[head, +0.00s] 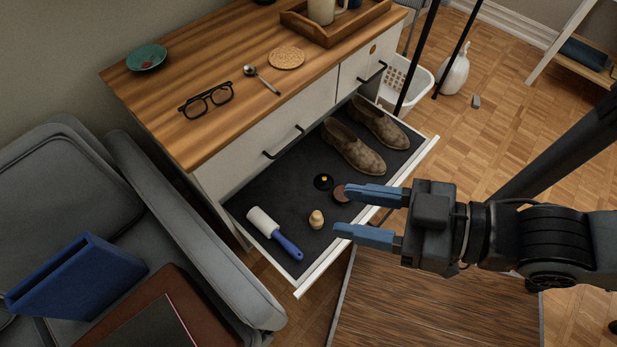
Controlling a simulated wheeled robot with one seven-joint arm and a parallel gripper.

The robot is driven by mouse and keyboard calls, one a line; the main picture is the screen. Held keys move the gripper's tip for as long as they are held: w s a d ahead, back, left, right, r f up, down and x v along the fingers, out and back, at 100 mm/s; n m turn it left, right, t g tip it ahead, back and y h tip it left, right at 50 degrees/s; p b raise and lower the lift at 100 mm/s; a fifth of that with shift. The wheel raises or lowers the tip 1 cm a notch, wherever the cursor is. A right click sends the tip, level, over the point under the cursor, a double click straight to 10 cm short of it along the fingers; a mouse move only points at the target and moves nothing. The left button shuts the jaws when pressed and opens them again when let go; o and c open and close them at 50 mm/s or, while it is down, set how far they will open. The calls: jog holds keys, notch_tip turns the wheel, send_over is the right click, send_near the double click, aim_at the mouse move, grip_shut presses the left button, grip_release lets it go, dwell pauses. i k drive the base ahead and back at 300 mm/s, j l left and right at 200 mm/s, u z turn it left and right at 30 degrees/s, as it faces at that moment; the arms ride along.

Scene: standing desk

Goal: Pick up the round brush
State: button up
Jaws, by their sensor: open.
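The open drawer (276,188) has a dark lining and holds several small items. A small black round thing with a tan knob on top (323,181) could be the round brush. A tan, knob-shaped piece (317,219) stands nearer the drawer's front edge and could also be it; I cannot tell which. A brown round thing (339,194) is partly hidden by my upper finger. My gripper (341,211) is open, its two blue fingers pointing left over the drawer's front part. Nothing shows between the fingers. The tan piece lies just left of the fingertips.
A lint roller with a blue handle (275,234) lies at the drawer's left end. Brown shoes (354,148) fill the right end. The wooden desktop (225,75) overhangs the drawer's back. A grey armchair (160,190) stands close at left.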

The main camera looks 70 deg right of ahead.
aim_at(316, 221)
jog(key=k+l+z, duration=0.15)
jog(key=k, duration=0.25)
jog(key=k+l+z, duration=0.2)
jog(key=k, duration=0.25)
